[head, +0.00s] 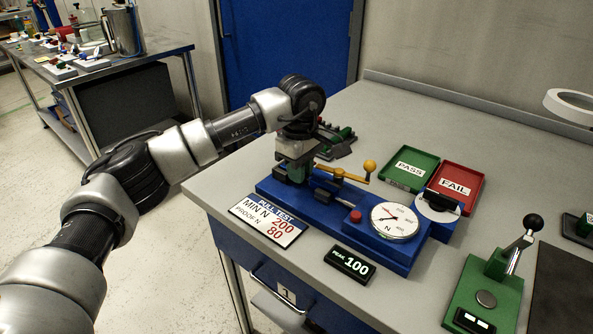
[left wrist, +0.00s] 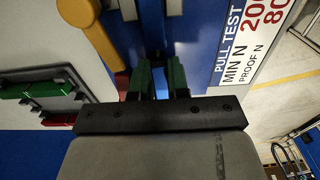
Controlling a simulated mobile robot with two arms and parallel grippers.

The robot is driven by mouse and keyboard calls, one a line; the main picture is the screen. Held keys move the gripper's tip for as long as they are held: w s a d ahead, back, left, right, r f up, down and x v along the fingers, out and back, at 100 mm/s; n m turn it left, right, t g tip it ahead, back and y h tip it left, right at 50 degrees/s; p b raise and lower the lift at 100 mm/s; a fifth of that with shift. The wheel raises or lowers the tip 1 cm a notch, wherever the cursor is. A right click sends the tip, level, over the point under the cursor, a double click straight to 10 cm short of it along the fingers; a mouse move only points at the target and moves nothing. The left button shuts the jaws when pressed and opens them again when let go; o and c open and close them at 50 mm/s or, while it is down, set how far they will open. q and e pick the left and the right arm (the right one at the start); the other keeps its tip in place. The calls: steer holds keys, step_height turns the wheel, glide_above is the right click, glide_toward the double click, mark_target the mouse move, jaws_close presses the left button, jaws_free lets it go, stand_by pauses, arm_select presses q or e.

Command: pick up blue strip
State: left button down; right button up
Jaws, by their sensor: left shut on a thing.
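My left gripper (head: 293,172) reaches down to the left end of the blue pull tester (head: 332,215). In the left wrist view its green fingers (left wrist: 159,78) stand close together, shut on a thin blue piece, the blue strip (left wrist: 160,90). Most of the strip is hidden by the fingers, and its blue is hard to tell from the tester's blue bed behind. In the head view the strip is hidden by the gripper. I cannot tell whether the strip touches the tester's clamp. My right gripper is not in view.
A yellow lever (head: 342,173) and a round dial (head: 395,221) are on the tester. A dark rack (head: 338,143) lies behind my gripper. Green PASS (head: 409,168) and red FAIL (head: 456,186) trays stand behind. A green lever press (head: 486,291) stands right. The bench's back is clear.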

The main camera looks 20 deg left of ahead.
arm_select(q)
steer(key=shift+r, duration=0.5)
steer(key=r, duration=0.2)
steer(key=d+r, duration=0.1)
steer(key=shift+w+r, duration=0.15)
steer(key=shift+r, duration=0.25)
steer(key=w+d+r+p, duration=0.1)
steer(key=d+r+p, duration=0.3)
steer(key=d+r, duration=0.5)
steer(key=shift+w+d, duration=0.3)
steer(key=shift+d, duration=0.45)
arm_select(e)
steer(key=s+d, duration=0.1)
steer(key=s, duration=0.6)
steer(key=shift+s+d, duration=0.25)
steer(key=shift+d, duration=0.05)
